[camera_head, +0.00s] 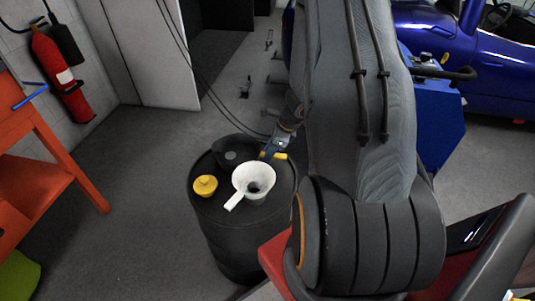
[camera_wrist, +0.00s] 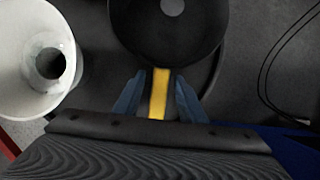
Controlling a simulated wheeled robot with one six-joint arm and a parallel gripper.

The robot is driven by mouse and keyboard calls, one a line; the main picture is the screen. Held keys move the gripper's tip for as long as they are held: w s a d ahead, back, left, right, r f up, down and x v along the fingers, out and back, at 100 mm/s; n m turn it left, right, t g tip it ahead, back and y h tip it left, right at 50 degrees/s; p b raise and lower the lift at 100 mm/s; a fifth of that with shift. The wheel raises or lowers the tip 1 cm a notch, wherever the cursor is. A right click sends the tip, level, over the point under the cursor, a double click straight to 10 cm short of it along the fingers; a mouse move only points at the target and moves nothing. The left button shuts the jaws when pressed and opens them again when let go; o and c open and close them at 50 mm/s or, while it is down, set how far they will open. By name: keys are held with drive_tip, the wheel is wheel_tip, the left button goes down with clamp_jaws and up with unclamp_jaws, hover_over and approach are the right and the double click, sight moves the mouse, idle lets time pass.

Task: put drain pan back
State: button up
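The drain pan, a black round dish with a grey spot in its middle (camera_head: 233,153), is at the back of the black drum's top. In the wrist view the black dish (camera_wrist: 150,35) fills the top centre, with a yellow handle (camera_wrist: 159,92) pointing toward me. My gripper (camera_head: 271,149) is at the right rear of the drum top. In the wrist view its blue fingers (camera_wrist: 160,88) stand on either side of the yellow handle, with narrow dark gaps between. Whether they touch it lower down is hidden.
A white funnel (camera_head: 253,183) with a handle and a yellow cap (camera_head: 205,186) stand on the drum (camera_head: 240,235). The funnel (camera_wrist: 35,60) is close left of my gripper. An orange bench (camera_head: 45,165) is at left, a blue machine (camera_head: 438,115) at right.

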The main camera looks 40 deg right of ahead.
drive_tip(key=shift+r, duration=0.1)
drive_tip(key=p+v, duration=0.1)
drive_tip(key=v, duration=1.1)
drive_tip(key=s+a+r+n+g+h, duration=0.1)
drive_tip(key=s+a+r+n, duration=0.3)
drive_tip(key=a+n, duration=0.3)
drive_tip(key=s+a+r+n+g+h, duration=0.1)
drive_tip(key=s+a+r+n, duration=0.3)
drive_tip(key=a+n, duration=0.4)
drive_tip(key=s+a+r+n+g+h, duration=0.1)
drive_tip(key=s+a+r+n, duration=0.3)
drive_tip(key=a+n, duration=0.4)
drive_tip(key=r+n, duration=0.1)
drive_tip(key=n, duration=0.2)
drive_tip(key=shift+s+n, duration=0.35)
drive_tip(key=shift+n, duration=0.05)
drive_tip(key=shift+a+r+p, duration=0.1)
drive_tip(key=shift+a+p, duration=0.15)
drive_tip(key=shift+p, duration=0.05)
